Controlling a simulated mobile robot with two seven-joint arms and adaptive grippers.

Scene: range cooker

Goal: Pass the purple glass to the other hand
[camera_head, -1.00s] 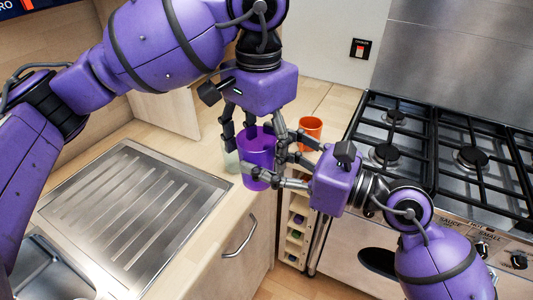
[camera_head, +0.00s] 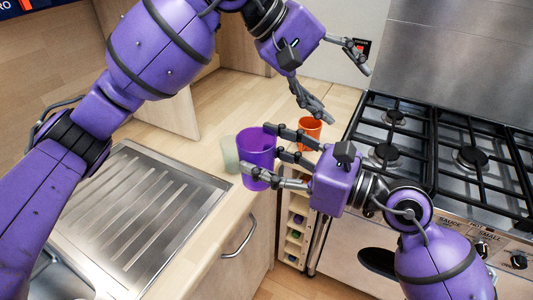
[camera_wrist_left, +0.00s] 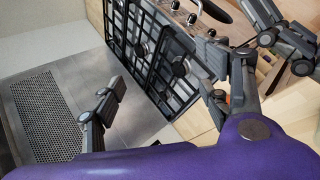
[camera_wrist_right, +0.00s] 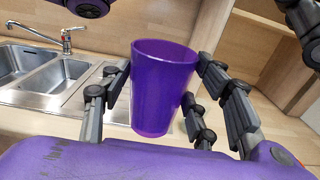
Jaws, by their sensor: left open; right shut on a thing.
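The purple glass (camera_head: 257,155) is upright at the worktop's front edge in the head view. My right gripper (camera_head: 262,153) reaches it from the right and is shut around its sides. In the right wrist view the glass (camera_wrist_right: 162,92) stands between the fingers, its open rim up. My left gripper (camera_head: 346,92) is above and to the right of the glass in the head view. It is open and empty, its fingers spread apart and clear of the glass. In the left wrist view its spread fingers (camera_wrist_left: 160,82) have nothing between them.
An orange cup (camera_head: 309,131) stands on the worktop behind my right gripper. A pale translucent glass (camera_head: 230,156) stands just left of the purple glass. The gas hob (camera_head: 440,155) lies to the right, the steel drainer (camera_head: 140,215) to the left.

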